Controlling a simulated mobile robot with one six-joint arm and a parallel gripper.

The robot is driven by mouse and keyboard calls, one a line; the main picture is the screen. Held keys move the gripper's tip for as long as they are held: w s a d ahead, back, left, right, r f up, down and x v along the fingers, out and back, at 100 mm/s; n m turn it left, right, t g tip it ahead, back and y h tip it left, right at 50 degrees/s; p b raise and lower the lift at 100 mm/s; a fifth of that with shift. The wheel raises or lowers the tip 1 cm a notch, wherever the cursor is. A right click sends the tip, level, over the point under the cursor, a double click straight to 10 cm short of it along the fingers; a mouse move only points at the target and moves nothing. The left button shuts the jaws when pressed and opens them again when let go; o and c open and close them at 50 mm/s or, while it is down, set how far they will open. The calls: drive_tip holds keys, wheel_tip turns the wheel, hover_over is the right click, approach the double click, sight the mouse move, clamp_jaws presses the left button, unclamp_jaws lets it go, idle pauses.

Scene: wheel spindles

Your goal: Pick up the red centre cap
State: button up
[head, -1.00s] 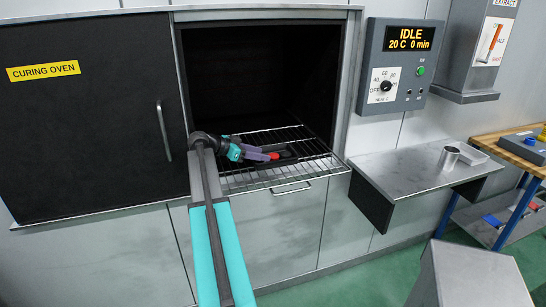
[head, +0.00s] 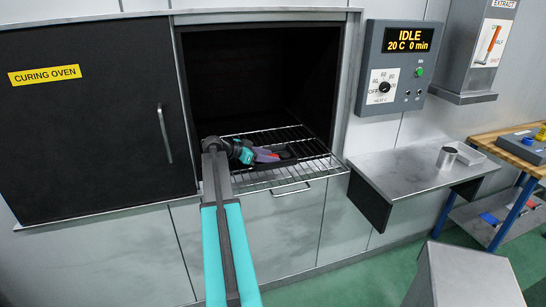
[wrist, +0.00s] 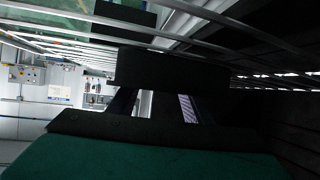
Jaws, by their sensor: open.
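The red centre cap (head: 268,153) shows as a small patch of red on the oven's wire rack, partly covered by my gripper. My gripper (head: 266,155) is open, reaching low over the rack with its purple-grey fingers at the cap. I cannot tell whether the fingers touch it. In the wrist view, a dark block crosses the middle in front of my gripper (wrist: 160,106), and I cannot make out the cap.
The oven door (head: 95,120) stands to the left. A metal shelf (head: 405,170) with a metal cup (head: 447,157) is at the right.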

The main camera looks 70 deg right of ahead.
idle(0.5)
drive_tip(key=c, duration=0.8)
drive_tip(key=shift+r, duration=0.15)
drive_tip(key=shift+r+b, duration=0.85)
drive_tip(key=shift+r, duration=0.5)
drive_tip(key=shift+s+a+r, duration=0.1)
drive_tip(key=shift+s+r, duration=0.1)
drive_tip(key=s+a+b, duration=0.1)
drive_tip(key=s, duration=0.3)
drive_tip(key=s+a+b, duration=0.1)
drive_tip(key=s, duration=0.4)
drive_tip(key=s+a+r+b, duration=0.1)
drive_tip(key=s+b, duration=0.1)
drive_tip(key=s, duration=0.2)
drive_tip(key=shift+s+a+r, duration=0.1)
drive_tip(key=shift+s+a, duration=0.05)
drive_tip(key=shift+a, duration=0.05)
drive_tip(key=shift+s+a+r, duration=0.15)
drive_tip(key=shift+s+r, duration=0.05)
drive_tip(key=shift+s, duration=0.75)
